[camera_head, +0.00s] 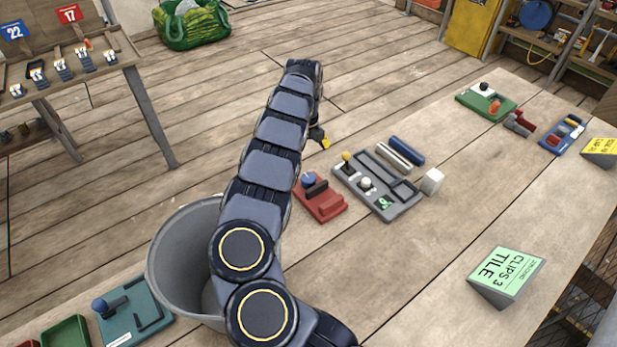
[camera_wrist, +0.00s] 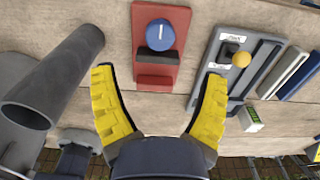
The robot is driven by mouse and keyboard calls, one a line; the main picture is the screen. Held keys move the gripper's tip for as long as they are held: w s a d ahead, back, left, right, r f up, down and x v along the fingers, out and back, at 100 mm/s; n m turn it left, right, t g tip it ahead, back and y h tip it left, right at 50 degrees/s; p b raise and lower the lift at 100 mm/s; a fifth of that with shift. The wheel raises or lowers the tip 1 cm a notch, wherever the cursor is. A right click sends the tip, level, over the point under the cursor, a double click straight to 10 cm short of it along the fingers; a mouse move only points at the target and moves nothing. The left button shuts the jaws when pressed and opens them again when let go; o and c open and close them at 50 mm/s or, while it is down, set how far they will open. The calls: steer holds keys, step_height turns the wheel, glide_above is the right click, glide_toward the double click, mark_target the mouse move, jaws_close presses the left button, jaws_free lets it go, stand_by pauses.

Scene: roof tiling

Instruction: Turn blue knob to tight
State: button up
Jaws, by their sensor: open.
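A round blue knob (camera_wrist: 160,33) with a white line sits on a red base (camera_wrist: 177,15) in the wrist view. The line runs roughly up and down in that view. A dark block lies just beside the knob on the base. In the head view the blue knob (camera_head: 308,180) and red base (camera_head: 328,207) are right of my arm. My gripper (camera_wrist: 158,73) is open and empty, its yellow fingers apart at either side of the red base's near end, with the knob beyond the fingertips. In the head view only a yellow part of my gripper (camera_head: 321,138) shows. No "tight" mark is readable.
A grey panel (camera_head: 405,205) with a yellow-tipped lever and white knob stands right of the red base. A grey bucket (camera_head: 180,265) is left of my arm. A teal board (camera_head: 125,325) with another blue knob lies lower left. The front right tabletop is mostly clear around a green sign (camera_head: 507,275).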

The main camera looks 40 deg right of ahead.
mark_target(308, 177)
step_height(308, 177, down, 9)
steer(key=shift+f, duration=0.15)
stand_by(0.4)
steer(key=c, duration=1.1)
